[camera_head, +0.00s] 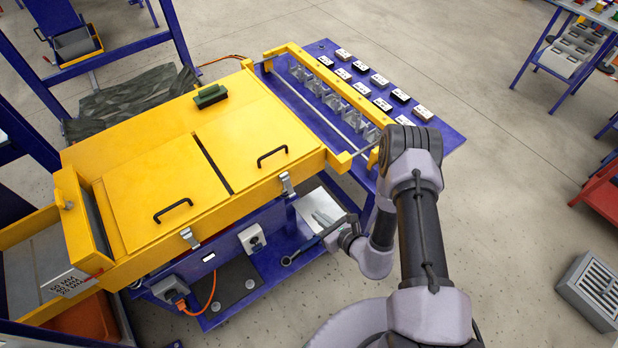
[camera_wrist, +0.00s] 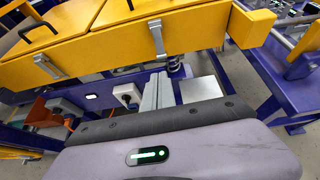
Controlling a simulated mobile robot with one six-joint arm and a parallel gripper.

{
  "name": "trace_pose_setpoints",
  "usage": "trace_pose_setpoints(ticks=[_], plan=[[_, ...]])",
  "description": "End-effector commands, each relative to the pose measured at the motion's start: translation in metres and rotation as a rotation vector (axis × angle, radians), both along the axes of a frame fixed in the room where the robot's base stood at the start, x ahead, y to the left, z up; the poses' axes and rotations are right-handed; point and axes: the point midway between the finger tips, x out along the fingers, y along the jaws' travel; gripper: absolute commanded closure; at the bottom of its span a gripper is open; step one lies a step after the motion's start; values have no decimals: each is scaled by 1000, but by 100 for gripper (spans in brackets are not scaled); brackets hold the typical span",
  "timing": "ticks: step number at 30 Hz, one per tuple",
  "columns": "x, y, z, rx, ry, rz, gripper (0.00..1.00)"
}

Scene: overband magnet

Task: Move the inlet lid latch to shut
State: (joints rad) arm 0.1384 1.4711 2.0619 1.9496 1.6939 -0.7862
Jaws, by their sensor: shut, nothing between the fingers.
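Two yellow lids sit side by side on the yellow housing. The left lid (camera_head: 160,190) and the right lid (camera_head: 255,135) each have a black handle. A silver latch (camera_head: 189,238) is on the front edge by the left lid; it also shows in the wrist view (camera_wrist: 47,66). Another silver latch (camera_head: 286,184) is by the right lid and also shows in the wrist view (camera_wrist: 157,38). I cannot tell which is the inlet latch or whether either is fastened. My gripper (camera_wrist: 158,82) is shut and empty, below and apart from the right latch.
Below the housing are a white switch box (camera_head: 252,238), an orange cable (camera_head: 211,292) and a blue base. A yellow rail (camera_head: 330,85) and a blue table (camera_head: 440,140) with small labelled blocks extend to the right. Open floor lies right of my arm.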

Motion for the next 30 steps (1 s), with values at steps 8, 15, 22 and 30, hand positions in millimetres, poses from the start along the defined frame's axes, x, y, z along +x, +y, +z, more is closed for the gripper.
trace_pose_setpoints(ticks=[8, 15, 22, 30], plan=[[18, 11, -30, -12, 13, -27, 100], [57, 38, -54, -11, 13, -26, 100], [89, 59, -65, -10, 14, -28, 100], [101, 67, -65, -10, 16, -29, 100]])
